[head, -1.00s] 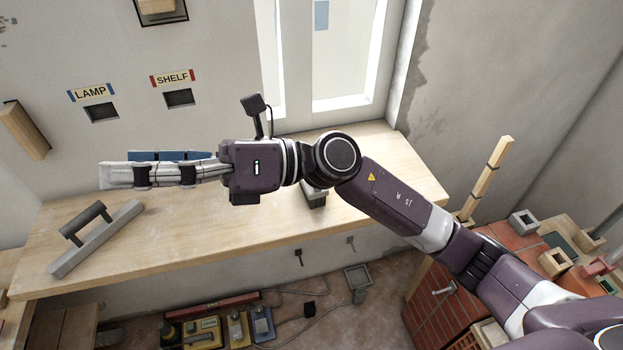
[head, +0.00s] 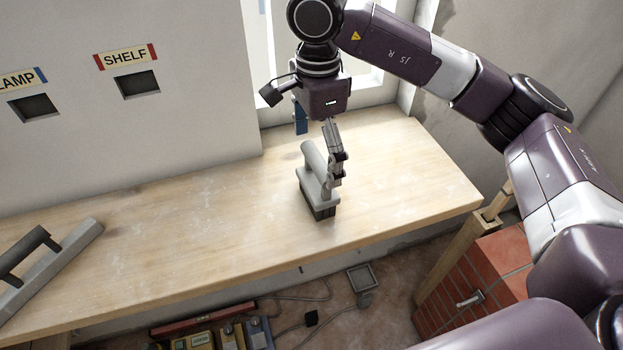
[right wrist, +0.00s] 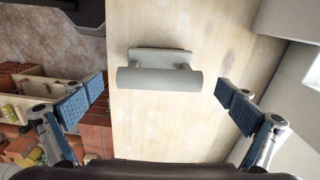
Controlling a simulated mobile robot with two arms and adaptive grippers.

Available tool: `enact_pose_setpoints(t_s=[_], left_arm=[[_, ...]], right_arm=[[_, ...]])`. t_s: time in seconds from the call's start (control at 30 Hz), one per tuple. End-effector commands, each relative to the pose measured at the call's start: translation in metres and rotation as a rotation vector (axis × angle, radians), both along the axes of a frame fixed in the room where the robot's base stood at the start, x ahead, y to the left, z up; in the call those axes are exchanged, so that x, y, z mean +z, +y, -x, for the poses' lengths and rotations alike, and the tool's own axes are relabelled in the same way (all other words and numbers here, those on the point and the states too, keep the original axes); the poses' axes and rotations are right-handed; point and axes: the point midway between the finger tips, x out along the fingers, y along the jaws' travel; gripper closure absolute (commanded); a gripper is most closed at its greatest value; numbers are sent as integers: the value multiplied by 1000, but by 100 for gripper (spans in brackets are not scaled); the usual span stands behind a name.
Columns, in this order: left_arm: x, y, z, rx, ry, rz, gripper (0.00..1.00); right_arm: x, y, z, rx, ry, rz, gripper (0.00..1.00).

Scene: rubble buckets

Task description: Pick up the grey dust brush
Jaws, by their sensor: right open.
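The grey dust brush (head: 313,186) stands upright on the wooden bench (head: 220,215), its dark bristles down and its rounded handle on top. My right gripper (head: 335,178) points down just beside it, overlapping its right side in the head view. In the right wrist view the brush (right wrist: 160,79) lies across the gap between the two blue-padded fingers (right wrist: 163,92). The fingers are wide apart and nothing is held. Whether a finger touches the brush cannot be told. My left gripper is not in view.
A grey float with a dark handle (head: 45,263) lies at the bench's left. Wall slots labelled LAMP and SHELF (head: 126,58) are behind. A brick stack (head: 482,280) stands right of the bench. Tools and cables (head: 222,335) lie on the floor. The bench between float and brush is clear.

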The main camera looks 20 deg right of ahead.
Motion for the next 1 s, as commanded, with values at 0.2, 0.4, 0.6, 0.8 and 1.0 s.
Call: enact_pose_setpoints(t_s=[0.2, 0.4, 0.6, 0.8, 1.0], left_arm=[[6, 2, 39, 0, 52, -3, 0], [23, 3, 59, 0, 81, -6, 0], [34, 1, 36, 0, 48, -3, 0], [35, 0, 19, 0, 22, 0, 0], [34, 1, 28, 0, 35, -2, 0]], right_arm=[[-20, -1, 0, -1, 4, 4, 0], [-43, 0, -4, -2, 7, 3, 0], [-71, 1, -6, -1, 3, 1, 0], [-77, 1, -7, 0, 1, 1, 0], [-77, 1, -7, 0, 1, 1, 12]])
